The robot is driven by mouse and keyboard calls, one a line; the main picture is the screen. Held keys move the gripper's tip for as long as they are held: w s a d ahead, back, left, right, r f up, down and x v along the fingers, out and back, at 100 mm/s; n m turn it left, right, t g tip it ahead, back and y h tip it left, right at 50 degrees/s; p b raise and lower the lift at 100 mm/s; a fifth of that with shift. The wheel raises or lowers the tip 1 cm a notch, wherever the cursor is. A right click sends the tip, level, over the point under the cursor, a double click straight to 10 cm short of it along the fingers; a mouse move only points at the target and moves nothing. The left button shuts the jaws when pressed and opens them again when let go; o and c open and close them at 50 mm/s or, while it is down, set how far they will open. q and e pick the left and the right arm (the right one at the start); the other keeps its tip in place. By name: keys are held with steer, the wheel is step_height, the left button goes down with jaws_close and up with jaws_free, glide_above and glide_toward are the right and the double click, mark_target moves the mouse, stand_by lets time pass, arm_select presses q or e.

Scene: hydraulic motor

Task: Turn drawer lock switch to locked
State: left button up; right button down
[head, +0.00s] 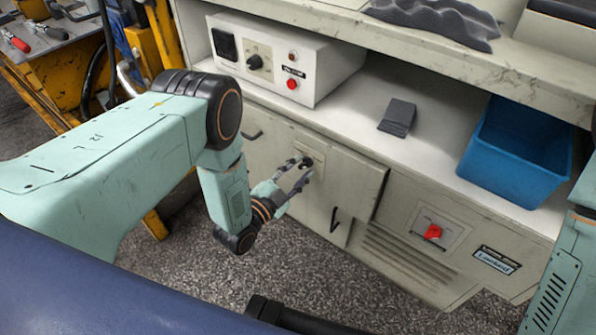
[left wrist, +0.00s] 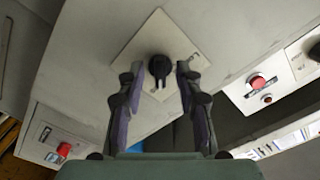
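The drawer lock switch is a black rotary knob on a pale square plate (left wrist: 175,40) on the cabinet front. In the left wrist view the black knob (left wrist: 159,66) shows between my fingers, its grip bar roughly upright in that picture. In the head view the knob (head: 307,160) is small and partly hidden by the fingers. My left gripper (head: 301,172) is open, its fingertips close to the plate. In the left wrist view its two fingers (left wrist: 159,73) stand apart on either side of the knob; contact cannot be told. My right gripper is out of view.
A white control box (head: 320,75) with a red button sits on the counter (head: 440,135). A door handle (head: 334,220) is below the knob.

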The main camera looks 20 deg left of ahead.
arm_select(q)
steer(key=shift+c, duration=0.3)
jaws_close()
steer(key=shift+n, duration=0.3)
steer(key=n, duration=0.3)
steer(key=shift+n, duration=0.3)
steer(key=n, duration=0.4)
steer(key=shift+n+p, duration=0.3)
steer(key=shift+p, duration=0.05)
steer(key=n, duration=0.4)
steer(key=shift+n, duration=0.3)
steer(key=shift+d+n, duration=0.1)
steer(key=shift+n, duration=2.1)
